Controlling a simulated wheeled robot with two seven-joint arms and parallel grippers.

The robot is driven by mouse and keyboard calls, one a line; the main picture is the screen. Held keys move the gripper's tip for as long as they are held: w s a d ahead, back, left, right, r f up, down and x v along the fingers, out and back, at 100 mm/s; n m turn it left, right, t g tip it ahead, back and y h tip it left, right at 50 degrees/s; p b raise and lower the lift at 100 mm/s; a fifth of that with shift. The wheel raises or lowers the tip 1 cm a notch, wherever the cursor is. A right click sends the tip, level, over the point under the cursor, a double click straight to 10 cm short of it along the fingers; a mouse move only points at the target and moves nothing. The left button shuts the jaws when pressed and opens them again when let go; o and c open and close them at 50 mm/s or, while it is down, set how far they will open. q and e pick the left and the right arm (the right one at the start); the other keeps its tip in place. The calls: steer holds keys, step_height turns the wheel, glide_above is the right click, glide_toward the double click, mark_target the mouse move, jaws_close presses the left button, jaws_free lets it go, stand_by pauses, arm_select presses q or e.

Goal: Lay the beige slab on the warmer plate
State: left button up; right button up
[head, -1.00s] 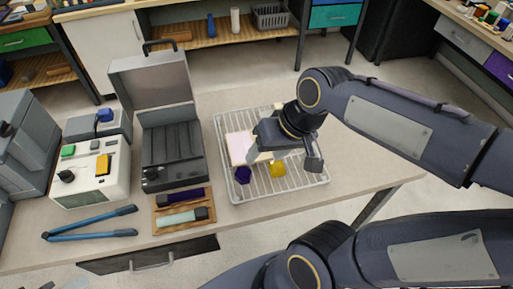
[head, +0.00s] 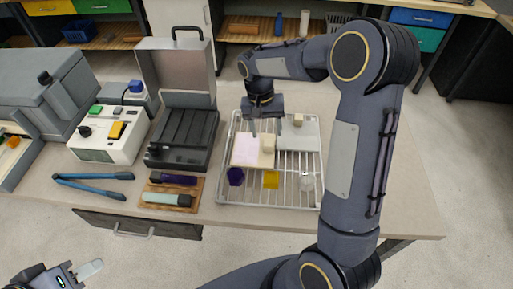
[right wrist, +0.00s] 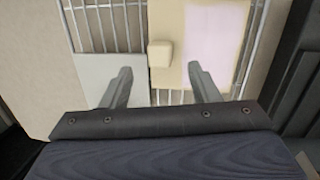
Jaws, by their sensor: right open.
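The beige slab (head: 240,162) lies on a wire rack, with a pale pink area on its left part and a small beige knob on its right part. It also shows in the right wrist view (right wrist: 165,78). My right gripper (head: 266,128) is at the slab's far edge, fingers open and empty, with the knob just ahead between them in the right wrist view. A dark grooved plate (head: 185,135), which may be the warmer plate, lies in the open-lidded grey case to the left. My left gripper (head: 77,273) is partly in view at the lower left; its opening is unclear.
A grey slab with a knob (head: 297,132) lies at the rack's far right. The raised lid (head: 178,70) stands behind the grooved plate.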

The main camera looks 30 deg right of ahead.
mark_target(268, 141)
steer(key=f, duration=0.4)
steer(key=shift+s+d+f+p, duration=0.2)
steer(key=shift+s+p, duration=0.1)
steer(key=shift+p, duration=0.1)
steer(key=shift+c, duration=0.4)
jaws_close()
